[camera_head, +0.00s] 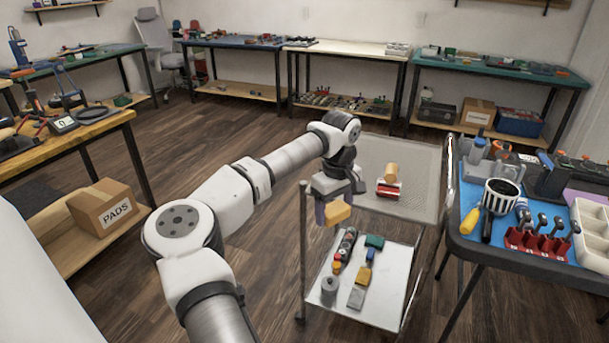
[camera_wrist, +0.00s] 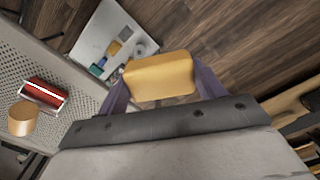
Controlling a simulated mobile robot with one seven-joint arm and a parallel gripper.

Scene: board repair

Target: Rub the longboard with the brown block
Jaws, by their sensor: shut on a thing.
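My gripper (camera_head: 330,208) is shut on a yellow-brown block (camera_head: 338,213), held in the air at the left side of the wire-mesh cart. In the wrist view the block (camera_wrist: 159,76) sits between the two purple fingers of my gripper (camera_wrist: 163,88). The block touches no other thing that I can see. I cannot make out a longboard for certain in either view.
The cart's mesh top (camera_head: 415,165) holds a red-and-white item (camera_head: 388,190) and a tan cylinder (camera_head: 391,172). Its lower shelf (camera_head: 384,300) holds several small items. A blue-topped table (camera_head: 465,249) with tools stands at right. Open floor lies left.

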